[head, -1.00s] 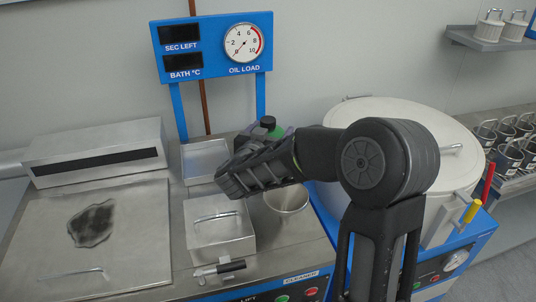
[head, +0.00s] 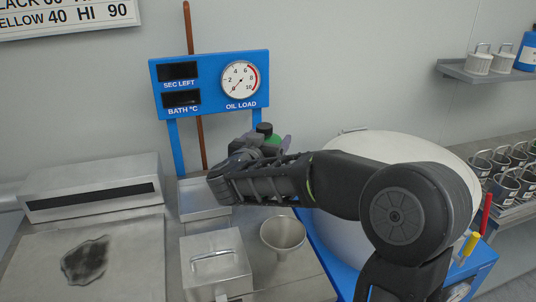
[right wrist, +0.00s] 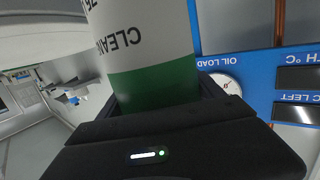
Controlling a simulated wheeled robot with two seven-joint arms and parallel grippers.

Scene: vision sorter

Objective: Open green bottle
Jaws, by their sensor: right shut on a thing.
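The green bottle shows in the head view (head: 273,138) as a small green part under a black cap (head: 264,128), behind my right forearm. In the right wrist view the bottle (right wrist: 155,85) is large, with a white label and a green band. My right gripper (head: 268,143) is shut on the bottle, with its jaws at the green band in the wrist view. Most of the bottle is hidden in the head view, and the wrist view does not show its cap. My left gripper is not in view.
A funnel (head: 283,233) and a lidded metal box (head: 215,265) stand below my right arm. A blue gauge panel (head: 210,82) rises behind. A large white round lid (head: 400,147) lies to the right. A flat metal plate with a dark patch (head: 85,262) is at left.

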